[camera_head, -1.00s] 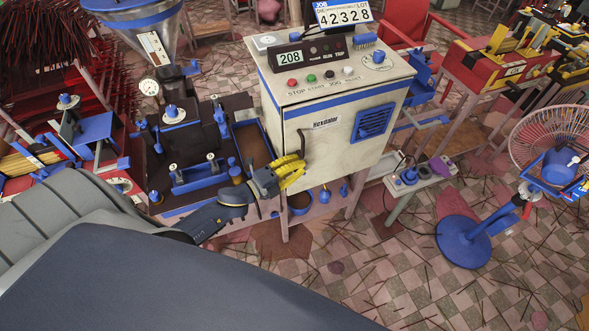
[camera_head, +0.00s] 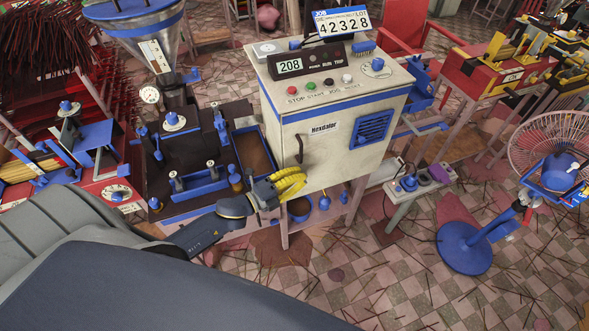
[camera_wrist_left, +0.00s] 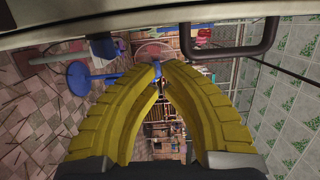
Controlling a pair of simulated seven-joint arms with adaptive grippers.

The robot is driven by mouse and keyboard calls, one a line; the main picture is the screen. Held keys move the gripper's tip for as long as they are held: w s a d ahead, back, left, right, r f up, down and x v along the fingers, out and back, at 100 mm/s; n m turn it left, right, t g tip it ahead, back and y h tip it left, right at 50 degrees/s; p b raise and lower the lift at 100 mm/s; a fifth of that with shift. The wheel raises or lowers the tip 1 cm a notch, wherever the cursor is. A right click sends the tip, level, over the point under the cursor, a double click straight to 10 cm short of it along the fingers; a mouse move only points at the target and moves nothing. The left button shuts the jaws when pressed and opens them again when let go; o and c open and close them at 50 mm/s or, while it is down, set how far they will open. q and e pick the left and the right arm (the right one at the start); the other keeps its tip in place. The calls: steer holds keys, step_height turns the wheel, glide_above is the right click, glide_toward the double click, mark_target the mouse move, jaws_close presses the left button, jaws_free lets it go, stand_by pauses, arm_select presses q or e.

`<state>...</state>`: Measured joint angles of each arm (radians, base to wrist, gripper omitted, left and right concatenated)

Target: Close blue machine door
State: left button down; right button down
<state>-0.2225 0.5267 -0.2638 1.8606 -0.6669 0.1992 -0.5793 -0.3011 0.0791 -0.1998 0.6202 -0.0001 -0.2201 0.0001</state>
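The machine (camera_head: 343,146) is a white cabinet with blue trim, at the centre of the head view. Its front door (camera_head: 335,158) bears a "Hexdalor" label, a blue vent and a dark handle (camera_head: 299,148) on its left side. The door looks flush or nearly flush; I cannot tell whether a small gap remains. My left gripper (camera_head: 302,180), with yellow fingers, is just below the handle, in front of the door's lower left. In the left wrist view its fingertips (camera_wrist_left: 159,72) meet with nothing between them, and the dark handle (camera_wrist_left: 268,36) passes above them.
A bench with a blue-trimmed tray (camera_head: 253,150) and a hopper (camera_head: 140,35) stands left of the cabinet. A low stand (camera_head: 408,200) is to the right, then a fan (camera_head: 560,165) on a blue base. The tiled floor in front is open, with scattered sticks.

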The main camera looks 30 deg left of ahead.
arm_select(q)
steer(key=d+v, duration=0.1)
steer(key=v, duration=0.9)
steer(key=s+a+f+n+g+y, duration=0.1)
steer(key=a+f+n+y, duration=0.25)
steer(key=f, duration=0.55)
steer(key=a+f+n+g+y, duration=0.15)
steer(key=f+n, duration=0.25)
steer(key=f, duration=0.5)
steer(key=s+a+f+n+g+y, duration=0.1)
steer(key=s+f+n+y, duration=0.2)
steer(key=f, duration=0.6)
steer(key=s+a+f+n+g, duration=0.1)
steer(key=s+f+n+g, duration=0.1)
steer(key=s+f, duration=0.45)
steer(key=s+d+f+n+g, duration=0.4)
steer(key=s+f, duration=0.6)
steer(key=s, duration=0.3)
steer(key=s+d+f+n+g+y, duration=0.1)
steer(key=s+d+f+n+g, duration=0.2)
steer(key=s+f, duration=0.8)
steer(key=s+d+g, duration=0.1)
steer(key=s, duration=0.2)
steer(key=shift+d+f+n+g, duration=0.25)
steer(key=shift+f+n+g, duration=0.1)
